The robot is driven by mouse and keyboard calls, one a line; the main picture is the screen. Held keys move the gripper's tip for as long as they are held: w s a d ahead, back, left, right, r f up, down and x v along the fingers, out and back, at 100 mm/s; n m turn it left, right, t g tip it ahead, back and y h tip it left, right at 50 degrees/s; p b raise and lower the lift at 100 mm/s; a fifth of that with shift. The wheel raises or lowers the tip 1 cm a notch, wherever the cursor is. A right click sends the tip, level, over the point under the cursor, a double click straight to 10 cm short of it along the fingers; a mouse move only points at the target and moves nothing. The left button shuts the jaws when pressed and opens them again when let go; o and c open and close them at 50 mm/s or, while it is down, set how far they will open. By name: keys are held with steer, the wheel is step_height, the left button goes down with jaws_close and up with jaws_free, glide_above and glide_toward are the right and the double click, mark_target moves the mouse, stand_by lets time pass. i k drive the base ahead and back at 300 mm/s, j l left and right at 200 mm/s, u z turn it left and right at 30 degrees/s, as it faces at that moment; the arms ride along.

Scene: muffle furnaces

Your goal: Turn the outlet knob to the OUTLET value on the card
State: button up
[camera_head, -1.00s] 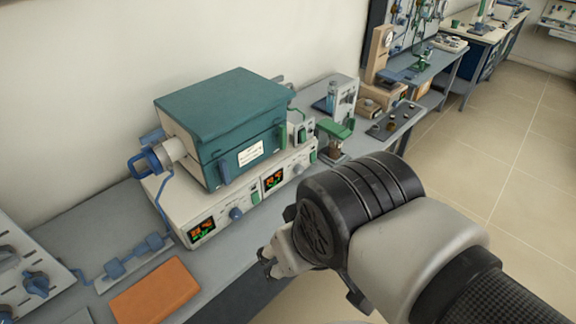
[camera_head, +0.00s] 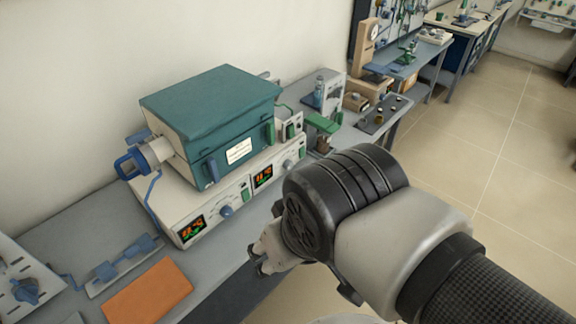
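A teal and cream furnace box (camera_head: 215,110) stands on a cream control base (camera_head: 172,215) on the bench. The base front has two lit displays, one at the left (camera_head: 191,229) and one at the right (camera_head: 263,176). A blue knob (camera_head: 227,211) sits between them, and a pale knob (camera_head: 288,165) is right of the right display. I cannot tell which knob is the outlet knob. A white card (camera_head: 239,151) is on the furnace front; its writing is too small to read. My gripper (camera_head: 256,262) is in front of the base, apart from the knobs. Its finger opening is unclear.
An orange book (camera_head: 148,291) and a tray with blue parts (camera_head: 122,264) lie at the bench's left. A panel with a blue knob (camera_head: 25,290) is at the far left. A green-topped device (camera_head: 323,123) stands right of the furnace. The floor at right is clear.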

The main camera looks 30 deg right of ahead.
mark_target(288, 164)
steer(key=i+l+z, duration=0.15)
steer(key=z, duration=0.25)
steer(key=i+l+z, duration=0.15)
steer(key=z, duration=0.2)
steer(key=i+z, duration=0.2)
steer(key=z, duration=0.2)
steer(key=l, duration=0.05)
